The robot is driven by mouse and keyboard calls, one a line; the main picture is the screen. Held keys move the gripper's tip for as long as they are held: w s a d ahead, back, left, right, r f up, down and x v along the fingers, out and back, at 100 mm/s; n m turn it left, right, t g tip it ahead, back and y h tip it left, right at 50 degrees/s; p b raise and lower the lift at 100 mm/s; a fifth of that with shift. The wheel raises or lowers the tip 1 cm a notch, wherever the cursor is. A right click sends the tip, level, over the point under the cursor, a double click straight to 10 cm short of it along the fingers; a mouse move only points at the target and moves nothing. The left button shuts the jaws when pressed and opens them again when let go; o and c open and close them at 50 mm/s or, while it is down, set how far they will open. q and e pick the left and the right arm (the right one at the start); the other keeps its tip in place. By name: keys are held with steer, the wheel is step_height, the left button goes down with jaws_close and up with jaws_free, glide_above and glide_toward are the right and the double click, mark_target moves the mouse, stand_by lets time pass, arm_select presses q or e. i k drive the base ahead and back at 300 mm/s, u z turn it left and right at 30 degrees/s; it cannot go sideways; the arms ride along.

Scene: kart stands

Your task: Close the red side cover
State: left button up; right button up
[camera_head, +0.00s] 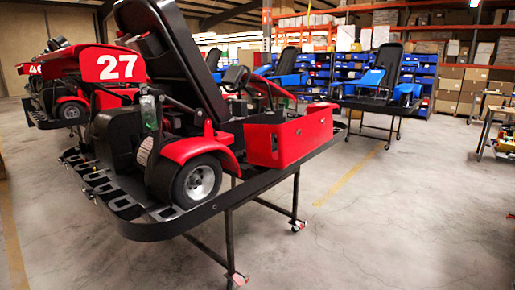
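A red kart with a black seat stands on a black wheeled stand (150,228). A red side cover (290,140) is at the kart's near right side. It juts outward over the stand's edge, and a dark surface shows behind its upper edge. I cannot tell how it is hinged. A red panel marked 27 (121,66) is at the kart's rear left, near the tilted seat (178,52). Neither of my grippers shows in the head view.
The stand's legs and casters (236,279) reach the floor in front. Open concrete floor (400,220) lies to the right. A blue kart on another stand (378,102) is behind. Shelves with blue bins and boxes line the back. A table (495,115) is at far right.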

mark_target(291, 147)
steer(key=u, duration=0.2)
steer(key=i, duration=2.2)
steer(key=u, duration=0.3)
